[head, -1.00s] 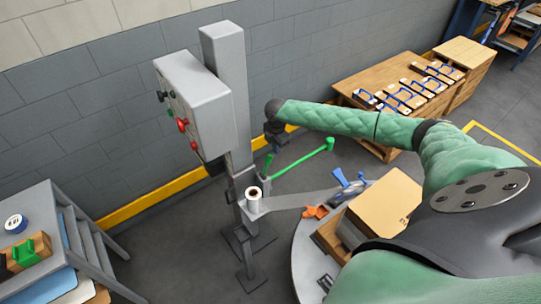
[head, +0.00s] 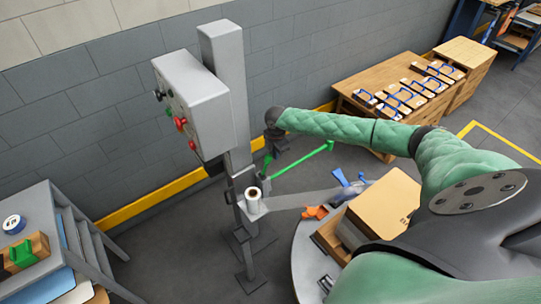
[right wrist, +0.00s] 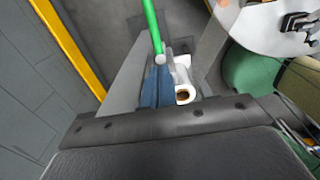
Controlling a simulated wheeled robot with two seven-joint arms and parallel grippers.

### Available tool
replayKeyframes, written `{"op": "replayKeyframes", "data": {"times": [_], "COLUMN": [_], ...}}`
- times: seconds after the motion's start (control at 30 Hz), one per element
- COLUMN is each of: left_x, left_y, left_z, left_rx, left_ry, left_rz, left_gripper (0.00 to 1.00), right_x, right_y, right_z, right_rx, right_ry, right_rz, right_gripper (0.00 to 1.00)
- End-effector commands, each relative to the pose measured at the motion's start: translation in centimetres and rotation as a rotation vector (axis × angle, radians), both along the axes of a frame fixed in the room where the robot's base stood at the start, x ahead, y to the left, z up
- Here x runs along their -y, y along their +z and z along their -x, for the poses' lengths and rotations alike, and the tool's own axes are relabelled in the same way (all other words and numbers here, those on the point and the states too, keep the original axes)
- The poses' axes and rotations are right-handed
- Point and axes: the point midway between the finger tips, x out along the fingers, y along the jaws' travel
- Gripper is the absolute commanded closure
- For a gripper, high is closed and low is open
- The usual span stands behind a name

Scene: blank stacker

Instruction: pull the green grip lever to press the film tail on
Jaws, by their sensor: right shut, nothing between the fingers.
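The green grip lever (head: 303,160) is a long bar with a knob at its right end, beside the grey column, above the film arm. It also shows at the top of the right wrist view (right wrist: 151,20). My right gripper (head: 271,153) points down by the lever's column end, shut and empty. Its shut fingers (right wrist: 157,85) show in the right wrist view near the green bar's end; I cannot tell whether they touch it. The white film roll (head: 253,193) stands upright on the bracket, also right of the fingers in the wrist view (right wrist: 186,90). My left gripper is out of view.
A grey control box (head: 197,105) with red and green buttons hangs on the column. A round turntable (head: 303,262) carries a stack with a tan block (head: 383,202). A wooden table (head: 372,87) with blue-handled pieces stands behind. A yellow rail runs along the wall.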

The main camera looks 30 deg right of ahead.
Motion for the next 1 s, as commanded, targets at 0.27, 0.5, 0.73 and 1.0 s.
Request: {"op": "replayKeyframes", "data": {"times": [0.27,0.5,0.73,1.0], "left_x": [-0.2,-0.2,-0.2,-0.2], "left_y": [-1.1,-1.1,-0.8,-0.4], "left_z": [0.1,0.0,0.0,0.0], "left_rx": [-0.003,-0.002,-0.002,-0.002], "left_ry": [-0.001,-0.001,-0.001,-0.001], "left_rz": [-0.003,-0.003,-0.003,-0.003], "left_gripper": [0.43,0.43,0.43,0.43], "right_x": [0.0,-0.4,-1.3,-2.4], "right_y": [-1.2,-1.3,-1.3,-1.4], "right_z": [0.0,0.0,0.1,0.2], "right_rx": [0.000,0.000,0.000,0.000], "right_ry": [0.000,0.001,0.001,0.002], "right_rz": [0.000,0.000,0.000,-0.001], "right_gripper": [1.00,1.00,1.00,1.00]}}
